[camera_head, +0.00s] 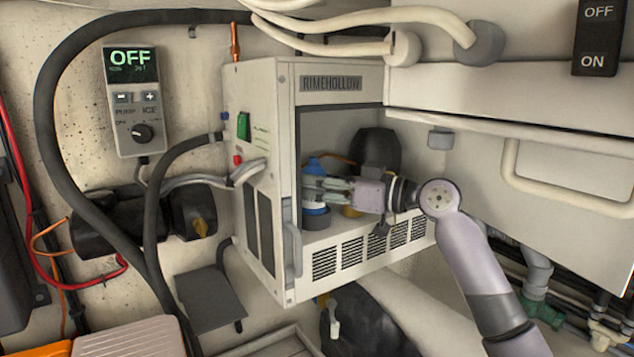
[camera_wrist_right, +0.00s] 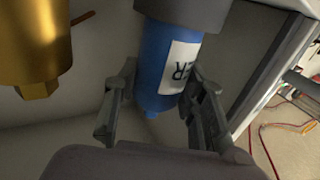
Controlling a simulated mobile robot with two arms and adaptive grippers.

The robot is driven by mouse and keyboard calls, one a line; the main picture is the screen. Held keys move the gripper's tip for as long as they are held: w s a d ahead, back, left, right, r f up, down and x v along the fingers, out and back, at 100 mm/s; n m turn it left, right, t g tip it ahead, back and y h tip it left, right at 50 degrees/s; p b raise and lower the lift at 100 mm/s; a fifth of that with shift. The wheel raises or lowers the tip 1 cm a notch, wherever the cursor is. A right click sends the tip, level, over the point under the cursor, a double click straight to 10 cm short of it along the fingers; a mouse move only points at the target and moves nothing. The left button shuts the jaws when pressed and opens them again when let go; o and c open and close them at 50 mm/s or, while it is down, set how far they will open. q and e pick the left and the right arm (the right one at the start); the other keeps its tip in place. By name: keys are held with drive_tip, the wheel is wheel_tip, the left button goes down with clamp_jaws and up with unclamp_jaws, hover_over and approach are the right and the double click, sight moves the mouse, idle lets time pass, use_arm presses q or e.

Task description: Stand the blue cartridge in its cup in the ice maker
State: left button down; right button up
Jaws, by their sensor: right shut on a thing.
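The ice maker (camera_head: 336,83) is a pale box with an open front. Inside it, my right gripper (camera_head: 326,189) is shut on the blue cartridge (camera_head: 315,167), which stands about upright. In the right wrist view, which appears upside down, my right gripper's fingers (camera_wrist_right: 160,100) flank the blue cartridge (camera_wrist_right: 155,65) and its white label. The cartridge's lower end meets a dark grey cup (camera_head: 316,219) on the compartment floor, also at the top of the wrist view (camera_wrist_right: 185,10). I cannot tell how deep it sits. My left gripper is not in view.
A brass body (camera_wrist_right: 35,45) stands beside the cartridge. A dark rounded part (camera_head: 376,150) is behind my right gripper. The compartment's side wall and open door (camera_head: 292,240) are close on the left. A control panel reading OFF (camera_head: 134,100) hangs left.

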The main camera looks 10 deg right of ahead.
drive_tip(key=shift+f+b, duration=0.35)
drive_tip(key=shift+f, duration=0.1)
drive_tip(key=o, duration=1.2)
drive_tip(key=v, duration=1.2)
drive_tip(key=shift+s, duration=0.1)
drive_tip(key=shift+s+d+b, duration=0.75)
drive_tip(key=shift+s+b, duration=0.4)
drive_tip(key=shift+s, duration=0.7)
drive_tip(key=shift+s+d+b, duration=0.8)
drive_tip(key=shift+s+b, duration=0.3)
drive_tip(key=shift+s, duration=0.7)
drive_tip(key=shift+s+d+b, duration=0.75)
drive_tip(key=shift+s+b, duration=0.4)
drive_tip(key=shift+s, duration=0.7)
